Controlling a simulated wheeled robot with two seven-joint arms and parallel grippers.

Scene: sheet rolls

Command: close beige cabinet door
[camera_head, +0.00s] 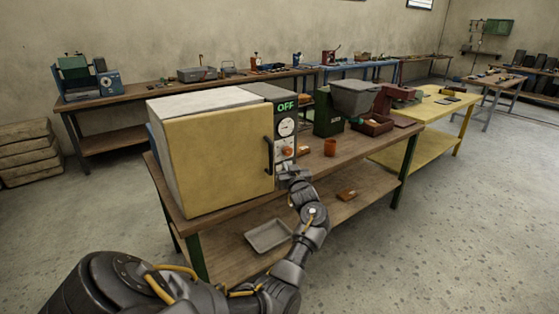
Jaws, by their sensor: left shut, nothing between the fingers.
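The beige cabinet (195,103) stands on a wooden workbench. Its beige-yellow door (218,165) faces me and looks flush or nearly flush with the body; I cannot tell whether a thin gap is left at the handle side. A black vertical handle (268,156) is on the door's right edge. My left gripper (286,174) is shut and empty, just right of the handle's lower end, in front of the control panel (285,130). I cannot tell whether it touches the door or the panel. My right gripper is out of view.
The panel has a green OFF display, a dial and an orange knob. A metal tray (268,235) lies on the lower shelf. The floor at right is clear.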

